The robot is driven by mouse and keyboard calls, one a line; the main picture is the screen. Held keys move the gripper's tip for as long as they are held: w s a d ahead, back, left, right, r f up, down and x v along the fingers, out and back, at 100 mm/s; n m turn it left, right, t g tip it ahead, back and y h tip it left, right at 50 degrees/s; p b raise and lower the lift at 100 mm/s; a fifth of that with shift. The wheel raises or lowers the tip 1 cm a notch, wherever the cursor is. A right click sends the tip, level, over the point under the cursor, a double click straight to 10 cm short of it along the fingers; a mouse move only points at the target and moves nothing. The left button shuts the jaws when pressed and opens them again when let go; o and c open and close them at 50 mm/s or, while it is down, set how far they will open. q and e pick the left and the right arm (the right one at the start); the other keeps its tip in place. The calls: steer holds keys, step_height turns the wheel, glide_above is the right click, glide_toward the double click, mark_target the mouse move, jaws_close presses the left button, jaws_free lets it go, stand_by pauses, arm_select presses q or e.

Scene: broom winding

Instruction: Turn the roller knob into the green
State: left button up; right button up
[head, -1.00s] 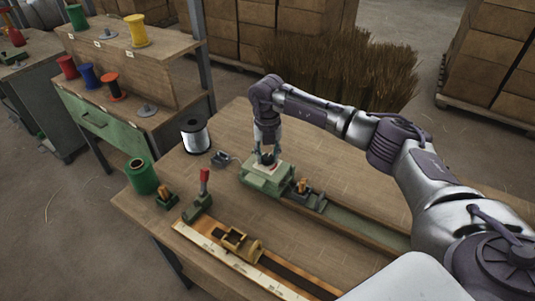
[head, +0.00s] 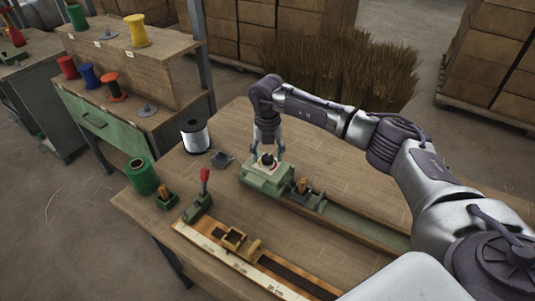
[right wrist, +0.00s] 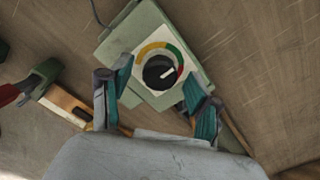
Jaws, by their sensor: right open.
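The roller knob (right wrist: 158,72) is a dark round knob with a white pointer line, on a white dial plate with yellow, green (right wrist: 175,53) and red (right wrist: 181,71) arcs. In the right wrist view the pointer is aimed right and slightly up, toward the red near the green's end. The knob also shows in the head view (head: 267,160), on top of a pale green box (head: 262,181). My right gripper (head: 268,151) is open above the box, its fingers spread on both sides of the knob and apart from it. My left gripper is not in view.
A red-handled lever (head: 204,181) stands left of the box, with a ruler strip (head: 225,254) in front. A spool of pale wire (head: 195,135) and a green spool (head: 142,176) are at the table's left. Bare wood lies behind the box.

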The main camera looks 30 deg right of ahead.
mark_target(267, 157)
step_height(267, 157, up, 12)
stand_by(0.6)
stand_by(0.4)
